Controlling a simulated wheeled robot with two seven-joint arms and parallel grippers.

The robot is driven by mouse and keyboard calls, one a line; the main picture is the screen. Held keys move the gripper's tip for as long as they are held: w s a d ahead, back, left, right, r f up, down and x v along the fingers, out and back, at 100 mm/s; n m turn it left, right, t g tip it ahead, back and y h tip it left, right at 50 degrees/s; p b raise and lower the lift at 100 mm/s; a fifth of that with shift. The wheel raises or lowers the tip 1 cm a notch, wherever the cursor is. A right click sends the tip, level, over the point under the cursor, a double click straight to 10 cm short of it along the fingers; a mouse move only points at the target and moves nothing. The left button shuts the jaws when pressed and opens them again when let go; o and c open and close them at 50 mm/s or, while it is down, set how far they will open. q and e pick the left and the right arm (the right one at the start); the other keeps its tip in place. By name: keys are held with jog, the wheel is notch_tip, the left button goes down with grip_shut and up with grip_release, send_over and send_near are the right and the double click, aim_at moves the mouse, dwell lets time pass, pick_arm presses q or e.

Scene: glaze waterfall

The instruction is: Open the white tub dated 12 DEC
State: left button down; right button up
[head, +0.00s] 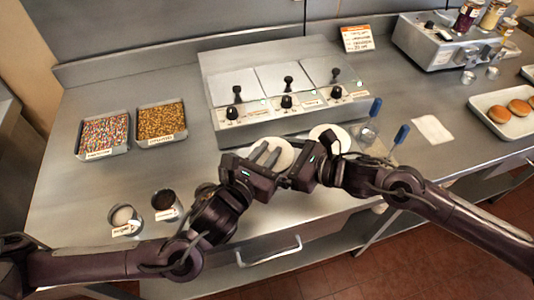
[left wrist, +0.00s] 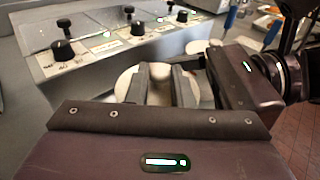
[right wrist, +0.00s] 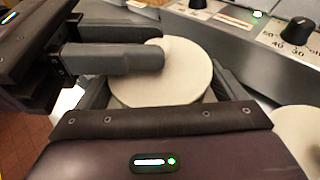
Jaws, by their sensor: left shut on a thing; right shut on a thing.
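A round white tub (right wrist: 190,78) stands on the counter's front part, below the control unit; its pale top also shows in the head view (head: 287,154). My right gripper (head: 289,172) is shut on the tub, with its fingers at opposite sides of it in the right wrist view. My left gripper (head: 268,152) is shut on the same tub's top, with its fingers lying across the lid (left wrist: 124,84). A second white tub (head: 331,131) stands to the right, partly behind my right gripper. No date can be read on either tub.
A control unit (head: 262,112) with knobs and levers stands just behind the tubs. Blue-handled tools (head: 375,108) stand at right. Trays of sprinkles (head: 104,135) and nuts (head: 161,122) and two small cups (head: 166,203) are at left. Buns (head: 520,107) lie far right.

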pick_arm(q)
jog(key=shift+r, duration=0.65)
pick_arm(e)
jog(key=shift+r, duration=0.1)
pick_arm(q)
jog(key=shift+r, duration=2)
pick_arm(e)
jog(key=o, duration=1.1)
jog(key=shift+d, duration=0.1)
